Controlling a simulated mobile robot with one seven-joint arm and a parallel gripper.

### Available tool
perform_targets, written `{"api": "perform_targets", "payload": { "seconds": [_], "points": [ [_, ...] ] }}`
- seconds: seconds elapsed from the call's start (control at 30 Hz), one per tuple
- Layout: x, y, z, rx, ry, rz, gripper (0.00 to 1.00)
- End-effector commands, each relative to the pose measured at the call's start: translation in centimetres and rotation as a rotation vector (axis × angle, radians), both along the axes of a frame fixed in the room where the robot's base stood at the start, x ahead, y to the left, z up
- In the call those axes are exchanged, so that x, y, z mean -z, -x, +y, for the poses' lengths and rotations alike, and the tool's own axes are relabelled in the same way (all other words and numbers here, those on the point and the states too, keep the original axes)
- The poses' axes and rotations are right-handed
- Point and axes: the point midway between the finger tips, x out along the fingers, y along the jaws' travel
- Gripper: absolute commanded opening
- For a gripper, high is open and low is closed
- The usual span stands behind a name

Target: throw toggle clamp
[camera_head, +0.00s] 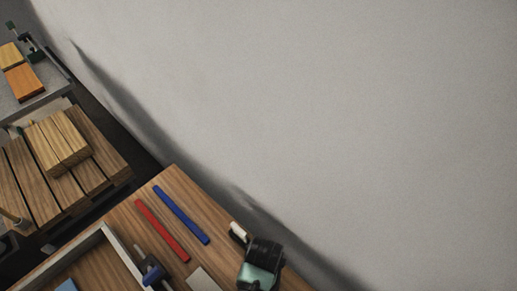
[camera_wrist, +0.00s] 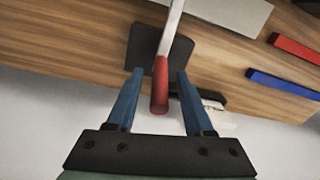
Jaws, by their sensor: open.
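The toggle clamp shows in the wrist view as a red-gripped handle (camera_wrist: 160,88) on a pale metal lever (camera_wrist: 172,25), with a dark block or plate (camera_wrist: 143,45) behind it. My gripper (camera_wrist: 160,72) is open, with one blue finger on each side of the red handle in the picture. I see gaps on both sides and cannot tell the depth between fingers and handle. In the head view a dark and green part of my arm shows at the bottom; the clamp cannot be made out there.
A red bar (camera_head: 162,230) and a blue bar (camera_head: 181,214) lie on the wooden table (camera_head: 175,185). A pale plate (camera_head: 203,279) and a white-and-black item (camera_head: 238,232) are close to my arm. A grey-rimmed tray (camera_head: 62,258) is at left. A pale wall borders the table.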

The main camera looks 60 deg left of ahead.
Motion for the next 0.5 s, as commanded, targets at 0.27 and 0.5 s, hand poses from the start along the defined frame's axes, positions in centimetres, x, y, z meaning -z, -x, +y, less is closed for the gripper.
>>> {"api": "perform_targets", "payload": {
  "seconds": [0.27, 0.5],
  "points": [
    [0.75, 0.00, 0.05, 0.000, 0.000, -0.001, 0.52],
    [0.71, 0.00, 0.05, 0.000, 0.000, -0.001, 0.34]
  ]
}}
